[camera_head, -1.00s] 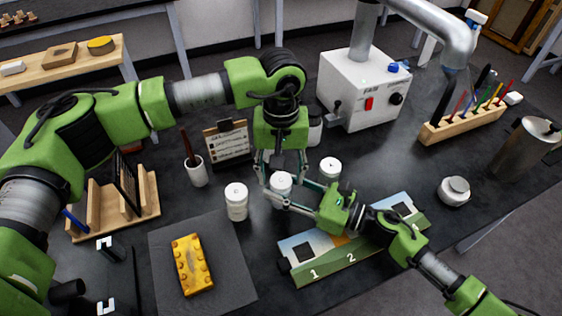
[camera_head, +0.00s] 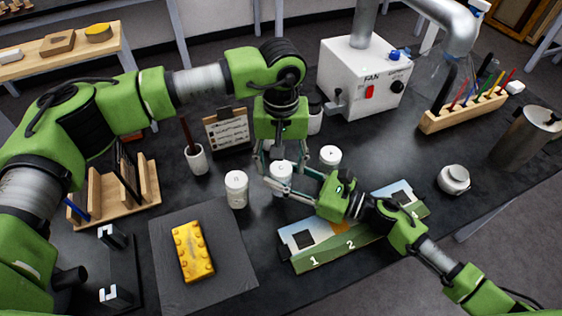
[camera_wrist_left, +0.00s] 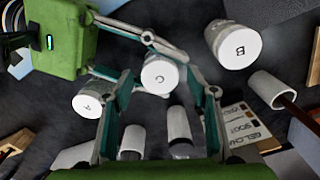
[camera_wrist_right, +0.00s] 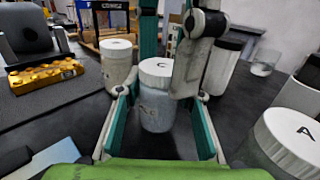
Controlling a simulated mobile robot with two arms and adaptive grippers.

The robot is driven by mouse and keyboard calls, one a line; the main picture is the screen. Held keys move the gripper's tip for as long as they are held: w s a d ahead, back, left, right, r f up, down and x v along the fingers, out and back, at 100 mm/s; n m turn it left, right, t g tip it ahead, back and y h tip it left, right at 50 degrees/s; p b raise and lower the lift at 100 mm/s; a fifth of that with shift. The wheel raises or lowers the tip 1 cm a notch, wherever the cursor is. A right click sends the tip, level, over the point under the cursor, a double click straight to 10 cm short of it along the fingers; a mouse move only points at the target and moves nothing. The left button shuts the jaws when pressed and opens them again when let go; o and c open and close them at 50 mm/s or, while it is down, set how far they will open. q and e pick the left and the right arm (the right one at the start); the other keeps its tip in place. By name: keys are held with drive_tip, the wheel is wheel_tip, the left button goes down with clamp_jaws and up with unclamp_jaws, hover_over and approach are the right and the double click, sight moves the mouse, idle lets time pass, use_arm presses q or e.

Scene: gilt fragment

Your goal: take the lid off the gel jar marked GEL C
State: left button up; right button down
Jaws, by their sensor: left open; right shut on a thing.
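The GEL C jar (camera_wrist_right: 157,112) is a white jar with a white lid (camera_wrist_left: 160,76) marked C. It stands upright on the dark bench between my two grippers, and its lid seems to be on. My right gripper (camera_wrist_right: 160,122) is shut on the jar's body from the side. My left gripper (camera_head: 281,165) points down from above and is open, with its fingers on either side of the lid, apparently not gripping it. In the head view the jar (camera_head: 281,190) is partly hidden by the fingers.
Jar B (camera_wrist_left: 236,50) and jar A (camera_wrist_right: 290,145) stand close on either side of the GEL C jar. A numbered board (camera_head: 312,262) lies under my right arm. A clipboard (camera_head: 228,130) and a white fan box (camera_head: 345,75) stand behind. A yellow block (camera_head: 192,252) lies on a grey mat (camera_head: 230,280).

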use_arm(q)
drive_tip(key=shift+r, duration=2.3)
use_arm(e)
drive_tip(key=c, duration=1.3)
unclamp_jaws()
